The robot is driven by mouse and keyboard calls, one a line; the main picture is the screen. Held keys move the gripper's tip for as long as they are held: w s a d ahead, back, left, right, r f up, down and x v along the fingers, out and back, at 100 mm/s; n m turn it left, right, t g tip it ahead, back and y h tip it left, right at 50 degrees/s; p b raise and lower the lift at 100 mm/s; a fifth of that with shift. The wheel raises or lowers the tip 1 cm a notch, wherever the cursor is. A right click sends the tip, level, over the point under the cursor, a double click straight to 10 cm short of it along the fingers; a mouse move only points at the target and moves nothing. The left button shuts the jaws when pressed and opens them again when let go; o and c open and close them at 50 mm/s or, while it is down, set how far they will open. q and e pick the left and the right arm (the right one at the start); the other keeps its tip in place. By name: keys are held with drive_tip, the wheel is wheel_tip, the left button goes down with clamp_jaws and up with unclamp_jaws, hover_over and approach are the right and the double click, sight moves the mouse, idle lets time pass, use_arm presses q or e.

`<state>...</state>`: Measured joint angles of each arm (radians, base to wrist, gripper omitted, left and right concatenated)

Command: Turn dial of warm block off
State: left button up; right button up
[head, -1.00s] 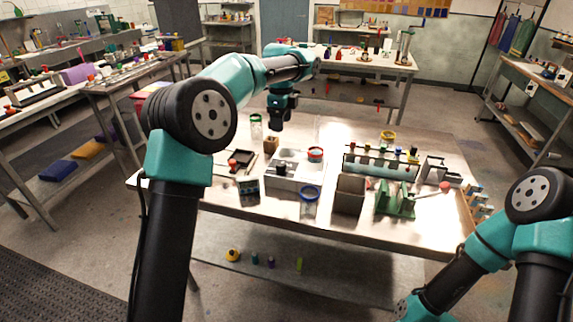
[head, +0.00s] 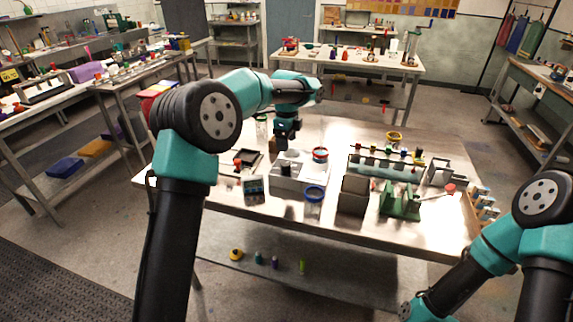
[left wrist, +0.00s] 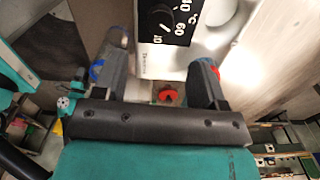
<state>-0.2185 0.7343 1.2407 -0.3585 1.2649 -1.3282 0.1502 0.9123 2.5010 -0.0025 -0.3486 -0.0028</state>
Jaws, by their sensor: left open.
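The warm block (head: 298,184) is a pale grey-white box near the middle of the table. Its black dial (head: 286,170) stands on its front left part. My left gripper (head: 288,143) points down just above and behind the dial. In the left wrist view the open left gripper (left wrist: 162,52) has its fingers apart with nothing held, and the dial appears beyond them. My right gripper is out of view.
A red-rimmed jar (head: 320,156) stands at the block's back right. A blue-rimmed jar (head: 314,195) stands in front of it, and a small dark meter (head: 253,189) at its left. A brown box (head: 354,194) and green stand (head: 400,202) are to the right.

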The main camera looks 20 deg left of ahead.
sight(287, 163)
use_arm(q)
wheel_tip(287, 163, down, 10)
idle(0.4)
drive_tip(key=shift+c, duration=0.2)
drive_tip(key=c, duration=0.9)
